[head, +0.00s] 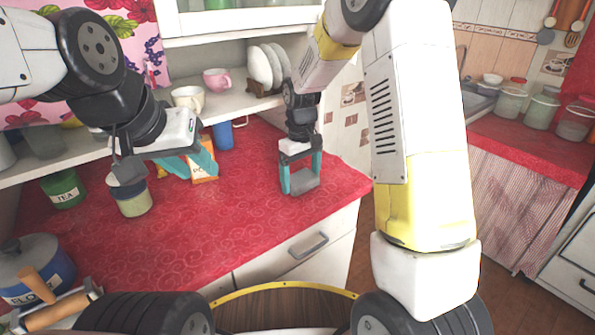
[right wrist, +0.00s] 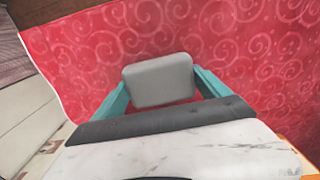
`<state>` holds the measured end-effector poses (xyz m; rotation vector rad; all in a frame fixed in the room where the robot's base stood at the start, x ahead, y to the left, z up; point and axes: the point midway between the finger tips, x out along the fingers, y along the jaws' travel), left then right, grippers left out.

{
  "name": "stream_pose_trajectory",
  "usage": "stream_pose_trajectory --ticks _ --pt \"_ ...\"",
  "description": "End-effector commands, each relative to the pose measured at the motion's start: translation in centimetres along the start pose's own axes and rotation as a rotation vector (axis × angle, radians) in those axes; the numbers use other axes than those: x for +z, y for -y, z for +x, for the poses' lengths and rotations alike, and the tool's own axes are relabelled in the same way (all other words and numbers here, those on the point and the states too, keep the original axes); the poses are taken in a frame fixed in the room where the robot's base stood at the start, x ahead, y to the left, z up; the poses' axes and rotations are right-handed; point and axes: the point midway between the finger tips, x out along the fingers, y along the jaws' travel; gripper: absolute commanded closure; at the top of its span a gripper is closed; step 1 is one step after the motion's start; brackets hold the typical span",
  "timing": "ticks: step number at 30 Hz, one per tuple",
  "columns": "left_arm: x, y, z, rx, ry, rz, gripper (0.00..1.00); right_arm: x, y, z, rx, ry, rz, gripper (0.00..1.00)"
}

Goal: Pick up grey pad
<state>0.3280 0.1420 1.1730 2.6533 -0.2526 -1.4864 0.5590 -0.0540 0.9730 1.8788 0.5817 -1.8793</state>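The grey pad (right wrist: 158,80) is a rounded flat block; in the head view it shows low between my right gripper's fingers (head: 303,183). My right gripper (head: 301,178) points down over the red counter, with one teal finger against each side of the pad and no clear gap. In the right wrist view both fingers (right wrist: 160,90) flank the pad closely. I cannot tell whether the pad is clear of the counter. My left gripper (head: 196,168) hangs above the counter's left part, its teal fingers apart and empty, partly in front of an orange box.
The red counter (head: 240,225) is clear around its middle and front. A shelf (head: 240,103) with cups and plates stands behind.

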Motion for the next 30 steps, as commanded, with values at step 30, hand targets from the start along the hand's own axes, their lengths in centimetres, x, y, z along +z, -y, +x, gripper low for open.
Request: stream_pose_trajectory --ticks 30 --pt "0.0 0.0 0.0 0.0 0.0 0.0 0.64 5.5 4.6 -4.3 0.0 -0.002 -0.003 0.53"
